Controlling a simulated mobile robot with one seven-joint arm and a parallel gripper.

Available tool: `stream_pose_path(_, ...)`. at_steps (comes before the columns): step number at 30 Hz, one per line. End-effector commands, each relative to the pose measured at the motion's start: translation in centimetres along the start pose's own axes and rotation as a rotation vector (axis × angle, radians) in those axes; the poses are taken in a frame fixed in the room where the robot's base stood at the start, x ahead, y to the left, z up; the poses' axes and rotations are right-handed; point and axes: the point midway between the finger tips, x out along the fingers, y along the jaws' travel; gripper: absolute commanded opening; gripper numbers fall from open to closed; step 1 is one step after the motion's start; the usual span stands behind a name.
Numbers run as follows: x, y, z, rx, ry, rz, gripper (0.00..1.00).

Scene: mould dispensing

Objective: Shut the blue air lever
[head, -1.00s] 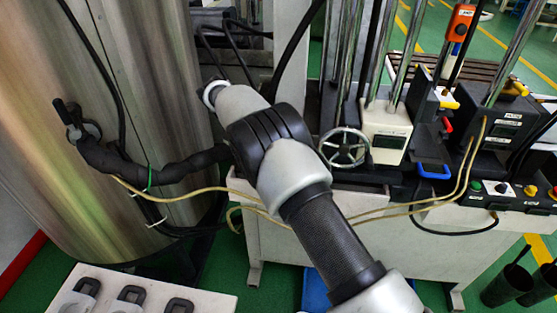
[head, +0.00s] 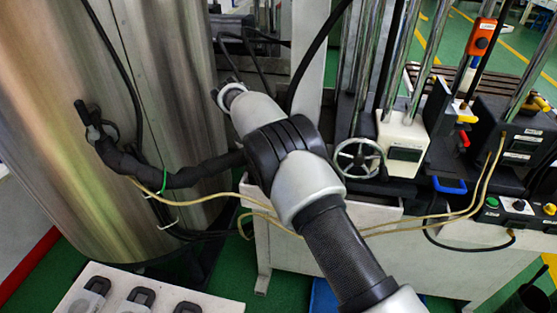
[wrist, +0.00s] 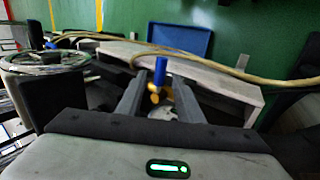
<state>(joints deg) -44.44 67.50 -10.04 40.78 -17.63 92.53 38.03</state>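The blue air lever (wrist: 162,71) stands upright in the wrist view, with a yellow brass-coloured valve part (wrist: 156,95) just below it. My gripper (wrist: 161,88) is open, one dark finger on each side of the lever in the picture. I see nothing held between the fingers. I cannot tell how far the lever is beyond the fingertips or whether they touch it. In the head view my arm crosses the middle; the gripper and this lever cannot be made out there.
A handwheel (head: 358,158) and a white box (head: 403,143) sit on the machine bench. A large steel tank (head: 60,130) stands at left. Yellow hoses (wrist: 205,57) and a blue bin (wrist: 180,40) show in the wrist view. A white board with dark handles (head: 75,290) is at lower left.

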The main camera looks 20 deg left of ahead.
Motion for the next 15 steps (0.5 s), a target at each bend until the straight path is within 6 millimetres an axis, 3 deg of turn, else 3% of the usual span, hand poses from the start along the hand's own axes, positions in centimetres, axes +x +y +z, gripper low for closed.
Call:
stream_pose_path(7,-4.2,0.0,-0.1,0.000,0.003,-0.002,0.33)
stream_pose_path(15,-5.9,0.0,0.0,0.000,0.001,-0.001,0.33)
